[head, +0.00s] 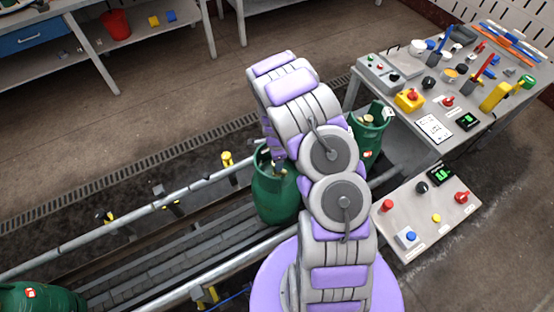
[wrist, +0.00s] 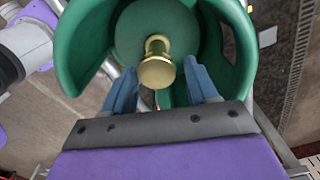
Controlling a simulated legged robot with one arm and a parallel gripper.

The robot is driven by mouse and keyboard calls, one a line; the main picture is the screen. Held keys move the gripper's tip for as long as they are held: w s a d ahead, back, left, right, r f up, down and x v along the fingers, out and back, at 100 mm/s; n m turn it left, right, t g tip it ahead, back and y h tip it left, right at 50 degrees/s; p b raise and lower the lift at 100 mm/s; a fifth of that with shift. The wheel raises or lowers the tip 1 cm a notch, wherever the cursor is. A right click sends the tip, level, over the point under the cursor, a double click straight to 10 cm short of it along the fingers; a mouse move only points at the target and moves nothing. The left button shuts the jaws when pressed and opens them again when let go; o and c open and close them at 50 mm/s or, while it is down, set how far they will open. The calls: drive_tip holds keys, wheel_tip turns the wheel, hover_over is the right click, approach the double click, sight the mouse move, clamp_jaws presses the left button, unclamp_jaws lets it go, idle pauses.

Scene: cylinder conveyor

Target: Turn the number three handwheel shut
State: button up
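A green gas cylinder (head: 276,200) stands on the conveyor just left of my arm in the head view. In the wrist view its green collar (wrist: 82,45) surrounds a brass valve knob (wrist: 157,72). My gripper (wrist: 163,75) is open, with one blue finger on either side of the brass knob, and nothing is clamped between them. I cannot tell whether either finger touches it. No number shows on the knob.
Metal rails (head: 120,238) run along the roller conveyor (head: 165,272). A control panel (head: 428,212) with buttons is at right, below a cluttered bench (head: 400,112).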

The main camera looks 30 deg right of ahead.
drive_tip(key=shift+o, duration=1.1)
drive_tip(key=shift+s, duration=0.1)
drive_tip(key=shift+r, duration=0.1)
wheel_tip(320, 180, up, 17)
drive_tip(key=p, duration=0.2)
